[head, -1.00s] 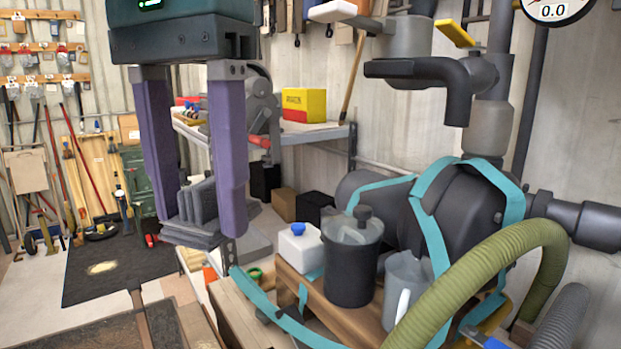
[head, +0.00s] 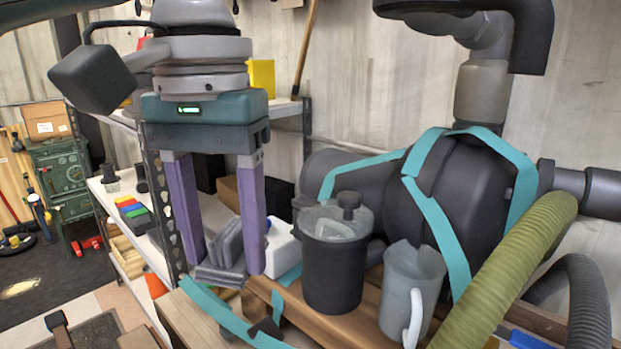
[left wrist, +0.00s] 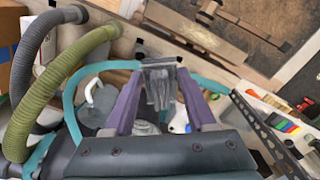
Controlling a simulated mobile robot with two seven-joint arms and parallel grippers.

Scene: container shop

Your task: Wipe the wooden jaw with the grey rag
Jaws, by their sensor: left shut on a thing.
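The grey rag (head: 225,252) is a folded, pleated grey cloth hanging between the purple fingers of my left gripper (head: 222,262). The gripper is shut on it and points down. In the left wrist view the rag (left wrist: 159,87) sits between the fingertips, in front of a wooden bench edge. A long wooden piece (left wrist: 195,36), which looks like the wooden jaw, lies beyond the rag at the top of that view. The rag appears apart from it. In the head view only wood at the bottom left shows, and I cannot tell the jaw there. My right gripper is not in view.
A dark lidded canister (head: 333,270), a grey jug (head: 408,290) and a white bottle (head: 281,248) stand right of the gripper. A green hose (head: 510,265) and a teal-strapped dark pump (head: 445,200) crowd the right. A shelf unit (head: 160,255) stands behind left.

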